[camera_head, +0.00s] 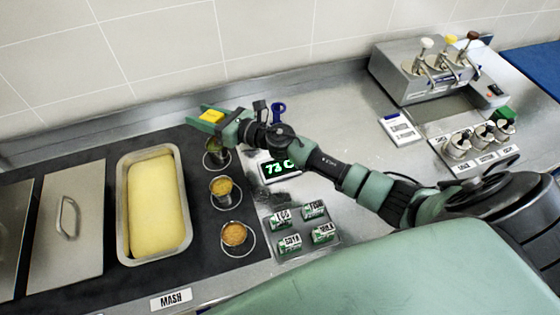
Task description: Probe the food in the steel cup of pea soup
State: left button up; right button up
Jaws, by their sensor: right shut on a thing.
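My right gripper (213,120) is at the back of the dark counter panel, with its green fingers shut on a probe with a yellow top (211,115). The probe's lower part is hidden by the fingers, so I cannot tell whether its tip is in the food. The rearmost steel cup (216,159) stands just below the gripper and is partly hidden by it; its contents look dark green, like pea soup. A display (279,169) to the right of the cups reads about 73 C. My left gripper is not in view.
Two more steel cups, one yellowish (221,188) and one orange (234,235), stand in front in a row. A mash pan (124,250) is on the left. Several small labelled blocks (290,243) sit right of the cups. A dispenser (395,68) stands at the back right.

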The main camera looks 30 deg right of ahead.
notch_tip(320, 180, up, 6)
jog(key=p, duration=0.5)
dwell(0.9)
